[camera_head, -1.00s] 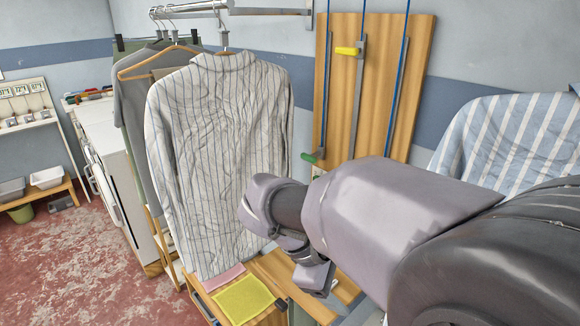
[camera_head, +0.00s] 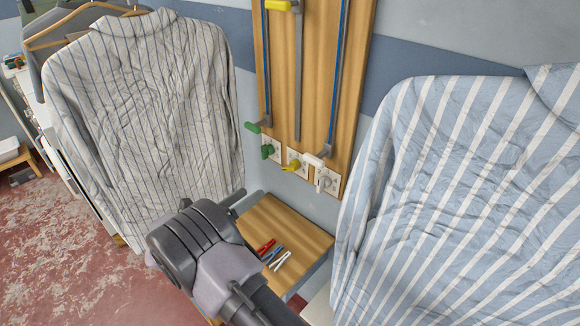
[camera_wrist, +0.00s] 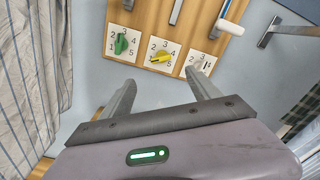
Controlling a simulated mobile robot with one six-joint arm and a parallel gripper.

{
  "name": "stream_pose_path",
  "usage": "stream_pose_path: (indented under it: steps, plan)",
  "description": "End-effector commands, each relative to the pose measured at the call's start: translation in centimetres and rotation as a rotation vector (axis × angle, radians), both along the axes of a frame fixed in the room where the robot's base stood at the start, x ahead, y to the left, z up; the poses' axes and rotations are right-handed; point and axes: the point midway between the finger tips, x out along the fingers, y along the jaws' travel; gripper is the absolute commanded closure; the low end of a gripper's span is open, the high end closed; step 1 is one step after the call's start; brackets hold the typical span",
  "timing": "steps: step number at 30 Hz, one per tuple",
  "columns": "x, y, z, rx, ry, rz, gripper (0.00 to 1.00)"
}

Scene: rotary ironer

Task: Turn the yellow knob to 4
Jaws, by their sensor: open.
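The yellow knob (camera_head: 291,166) sits on a white numbered dial plate on the wooden wall board. It is the middle of three knobs. In the wrist view the yellow knob (camera_wrist: 161,58) lies just beyond my fingertips, with a gap to it. Its grip lies roughly sideways on the dial; I cannot tell for sure which number it points at. My gripper (camera_wrist: 160,78) is open and empty, with its fingers spread toward the row of dials. In the head view my gripper is lower left of the knobs, and its fingers are mostly hidden.
A green knob (camera_wrist: 121,43) and a white knob (camera_head: 322,179) flank the yellow one. Levers hang above, including a green-handled one (camera_head: 258,127). Striped shirts hang left (camera_head: 150,110) and right (camera_head: 460,200). Clothes pegs (camera_head: 275,255) lie on the wooden shelf (camera_head: 300,235) below.

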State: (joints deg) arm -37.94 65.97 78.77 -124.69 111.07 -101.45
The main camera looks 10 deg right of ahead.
Motion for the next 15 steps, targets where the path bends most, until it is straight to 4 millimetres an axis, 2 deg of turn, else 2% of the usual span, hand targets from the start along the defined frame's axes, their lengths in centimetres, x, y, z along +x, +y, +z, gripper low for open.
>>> stream_pose_path:
  steps: [3, 9, 15]
  plan:
    - [2.0, -3.1, -0.2, 0.001, -0.002, -0.007, 0.29]
    - [5.6, -8.0, -0.3, 0.003, -0.002, -0.008, 0.29]
    - [7.9, -11.1, -0.1, 0.003, -0.002, -0.004, 0.29]
